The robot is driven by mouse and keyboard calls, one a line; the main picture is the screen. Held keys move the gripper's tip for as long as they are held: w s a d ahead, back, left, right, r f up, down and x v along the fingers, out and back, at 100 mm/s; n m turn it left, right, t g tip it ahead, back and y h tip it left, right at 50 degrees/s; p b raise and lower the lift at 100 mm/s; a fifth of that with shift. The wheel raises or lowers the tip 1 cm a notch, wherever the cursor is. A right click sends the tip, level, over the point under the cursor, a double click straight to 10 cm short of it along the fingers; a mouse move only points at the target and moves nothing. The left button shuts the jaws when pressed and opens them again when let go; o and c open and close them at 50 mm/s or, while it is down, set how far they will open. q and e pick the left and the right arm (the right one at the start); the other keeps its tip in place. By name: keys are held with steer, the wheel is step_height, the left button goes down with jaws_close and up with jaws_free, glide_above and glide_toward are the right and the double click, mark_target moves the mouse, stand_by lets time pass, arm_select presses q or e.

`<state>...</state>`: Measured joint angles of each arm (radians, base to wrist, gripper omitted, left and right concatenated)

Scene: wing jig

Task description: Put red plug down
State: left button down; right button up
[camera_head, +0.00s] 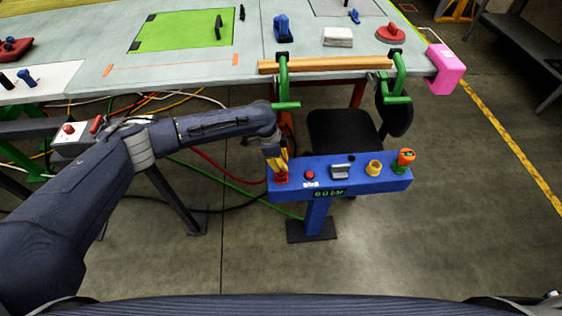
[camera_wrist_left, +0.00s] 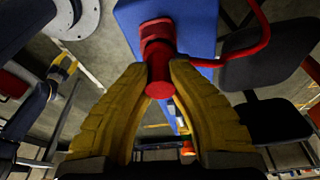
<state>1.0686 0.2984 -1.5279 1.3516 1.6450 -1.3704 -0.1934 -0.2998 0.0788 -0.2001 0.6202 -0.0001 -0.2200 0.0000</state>
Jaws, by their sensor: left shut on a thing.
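The red plug (camera_head: 281,178) is at the left end of the blue console (camera_head: 346,183). In the left wrist view the red plug (camera_wrist_left: 158,72) sits between the yellow fingers of my left gripper (camera_wrist_left: 158,84), against the blue console (camera_wrist_left: 195,28). A red hose (camera_wrist_left: 245,45) runs off from beside it to the right. My left gripper (camera_head: 277,160) reaches down to the plug from above and is shut on it. Whether the plug is seated in the console or just touching it, I cannot tell.
On the console are a red button (camera_head: 309,174), a grey part (camera_head: 340,171), a yellow ring (camera_head: 374,168) and an orange-green knob (camera_head: 404,158). A black stool (camera_head: 342,130) stands behind it. The workbench (camera_head: 185,75) has green clamps (camera_head: 283,80) at its front edge.

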arm_select(q)
steer(key=shift+f, duration=0.15)
steer(key=c, duration=1.3)
jaws_free()
steer(key=shift+c, duration=0.2)
steer(key=v, duration=1.3)
steer(key=shift+d, duration=0.1)
